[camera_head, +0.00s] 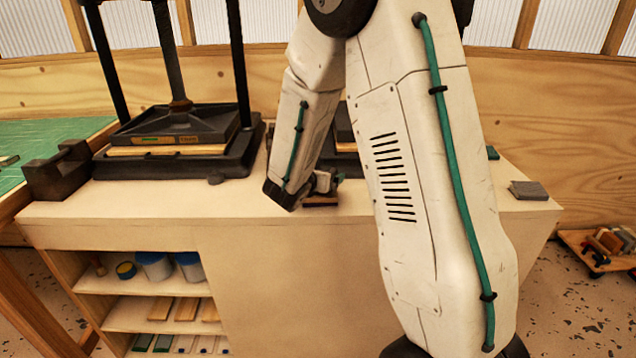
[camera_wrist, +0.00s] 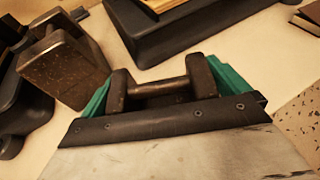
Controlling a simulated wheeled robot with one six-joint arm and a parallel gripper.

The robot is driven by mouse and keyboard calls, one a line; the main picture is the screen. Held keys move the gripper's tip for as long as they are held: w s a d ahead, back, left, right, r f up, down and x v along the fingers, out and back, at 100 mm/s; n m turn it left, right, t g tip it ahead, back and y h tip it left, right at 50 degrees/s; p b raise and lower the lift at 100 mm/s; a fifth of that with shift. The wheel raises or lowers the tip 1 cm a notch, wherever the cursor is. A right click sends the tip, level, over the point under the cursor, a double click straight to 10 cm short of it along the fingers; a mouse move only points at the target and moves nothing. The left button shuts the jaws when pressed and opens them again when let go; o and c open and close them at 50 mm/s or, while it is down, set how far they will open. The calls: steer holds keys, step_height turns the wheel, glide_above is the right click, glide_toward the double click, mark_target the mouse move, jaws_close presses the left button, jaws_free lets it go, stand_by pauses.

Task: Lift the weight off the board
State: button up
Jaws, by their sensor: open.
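My gripper (camera_head: 323,182) hangs low over the bench front, at the end of my folded arm. In the wrist view my gripper (camera_wrist: 163,78) is open, with teal fingers spread at both sides. Between them is a dark bar on two uprights, which looks like the handle of a weight (camera_wrist: 160,88); whether the fingers touch it I cannot tell. The weight's lower part is hidden by my gripper's black plate. A thin reddish-brown piece, perhaps the board (camera_head: 320,201), shows under my gripper in the head view. A rusty block with a similar handle (camera_wrist: 65,70) stands to the left.
A black press (camera_head: 180,140) stands at the left, a dark handled block (camera_head: 55,172) beside it. A second press base (camera_wrist: 190,30) lies beyond my gripper, mostly behind my arm in the head view. A grey block (camera_head: 528,190) lies at right. The front bench top (camera_head: 150,205) is mostly clear.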

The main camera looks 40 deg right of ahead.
steer(key=shift+w+d+f, duration=0.15)
steer(key=shift+w+d, duration=0.1)
steer(key=shift+d, duration=0.15)
steer(key=c, duration=1.8)
